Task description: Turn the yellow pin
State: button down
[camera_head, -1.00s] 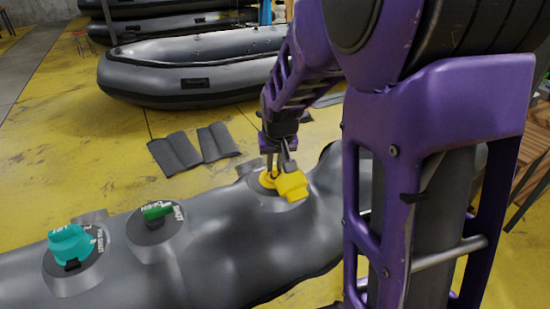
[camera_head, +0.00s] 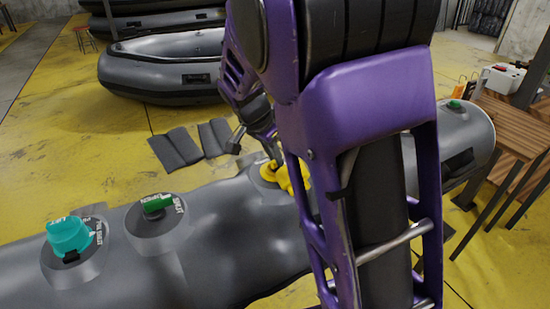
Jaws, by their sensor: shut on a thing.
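The yellow pin (camera_head: 283,174) sits in a round valve on the grey inflatable tube (camera_head: 215,225), near the middle of the view. My purple arm partly hides it on the right. My gripper (camera_head: 273,158) reaches down to the yellow pin from above and is shut on it. The fingertips are small and partly covered by my arm. A green pin (camera_head: 157,203) and a teal cap (camera_head: 69,236) sit in similar valves on the tube to the left, apart from my gripper.
Grey inflatable boats (camera_head: 165,65) stand stacked behind. Two dark pads (camera_head: 176,151) lie on the yellow floor (camera_head: 80,150) behind the tube. A wooden table (camera_head: 505,130) with a white and red box (camera_head: 503,78) stands at the right.

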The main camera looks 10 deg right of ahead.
jog(key=shift+w+m+g, duration=0.1)
jog(key=shift+m+g, duration=0.5)
jog(key=shift+m, duration=1)
jog(key=c, duration=0.9)
grip_release()
jog(key=p+v, duration=0.1)
jog(key=v, duration=0.7)
jog(key=p+v, duration=0.1)
jog(key=v, duration=0.8)
jog(key=shift+a+r, duration=0.1)
jog(key=shift+a, duration=0.2)
